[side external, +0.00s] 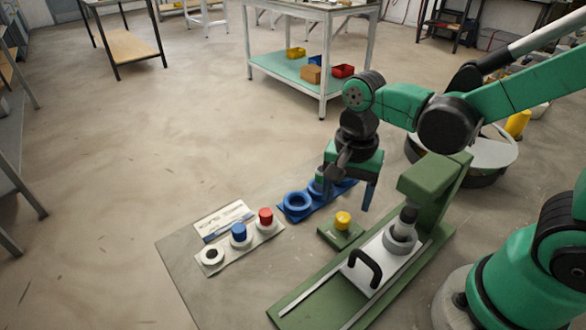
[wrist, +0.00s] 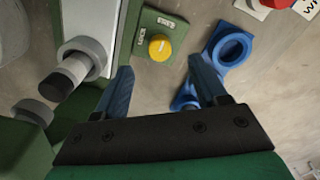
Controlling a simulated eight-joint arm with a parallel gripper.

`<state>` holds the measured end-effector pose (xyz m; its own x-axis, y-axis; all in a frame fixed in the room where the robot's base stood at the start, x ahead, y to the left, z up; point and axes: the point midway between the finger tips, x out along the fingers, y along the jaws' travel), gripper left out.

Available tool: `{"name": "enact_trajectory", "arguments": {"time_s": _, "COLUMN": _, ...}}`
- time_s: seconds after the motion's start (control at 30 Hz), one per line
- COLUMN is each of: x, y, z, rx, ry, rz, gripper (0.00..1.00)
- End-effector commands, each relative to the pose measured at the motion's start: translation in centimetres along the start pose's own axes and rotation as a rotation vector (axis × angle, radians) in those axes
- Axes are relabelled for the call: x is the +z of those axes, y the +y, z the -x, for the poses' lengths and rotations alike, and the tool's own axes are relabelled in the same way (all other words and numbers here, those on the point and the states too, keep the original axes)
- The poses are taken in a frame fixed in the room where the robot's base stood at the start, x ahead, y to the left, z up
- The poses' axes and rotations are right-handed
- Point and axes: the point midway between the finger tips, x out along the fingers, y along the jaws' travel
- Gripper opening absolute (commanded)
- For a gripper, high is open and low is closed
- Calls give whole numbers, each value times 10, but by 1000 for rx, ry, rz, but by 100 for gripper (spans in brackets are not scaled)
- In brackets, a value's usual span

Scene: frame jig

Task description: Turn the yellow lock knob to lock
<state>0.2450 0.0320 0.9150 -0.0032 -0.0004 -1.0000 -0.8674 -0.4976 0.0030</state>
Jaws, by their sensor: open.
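The yellow lock knob (side external: 342,219) sits on a small green base plate (side external: 329,234) beside the green jig. In the wrist view the knob (wrist: 160,47) has a light line across its top, and white labels stand at two sides of its plate (wrist: 149,22). The lower label seems to read LOCK; the other is too small to read surely. My gripper (wrist: 161,75) is open and empty, its two blue fingers spread apart. In the side view my gripper (side external: 346,195) hangs above the work, behind the knob and apart from it.
The green jig (side external: 440,190) holds a white slide (side external: 357,272) with a black handle (side external: 364,265). A blue ring holder (side external: 297,206) lies left of the knob. A pale strip (side external: 245,248) carries red (side external: 266,216) and blue (side external: 239,232) caps.

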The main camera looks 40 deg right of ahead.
Motion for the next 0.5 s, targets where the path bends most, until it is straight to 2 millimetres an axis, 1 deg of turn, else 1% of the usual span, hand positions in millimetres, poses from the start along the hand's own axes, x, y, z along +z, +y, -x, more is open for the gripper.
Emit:
{"name": "enact_trajectory", "arguments": {"time_s": 0.1, "x": 0, "y": 0, "z": -13, "rx": -1, "ry": 1, "rz": 1, "gripper": 65}}
{"name": "enact_trajectory", "arguments": {"time_s": 0.3, "x": 0, "y": -1, "z": -33, "rx": -2, "ry": 1, "rz": 2, "gripper": 65}}
{"name": "enact_trajectory", "arguments": {"time_s": 0.5, "x": 0, "y": 0, "z": -43, "rx": -3, "ry": 1, "rz": 2, "gripper": 65}}
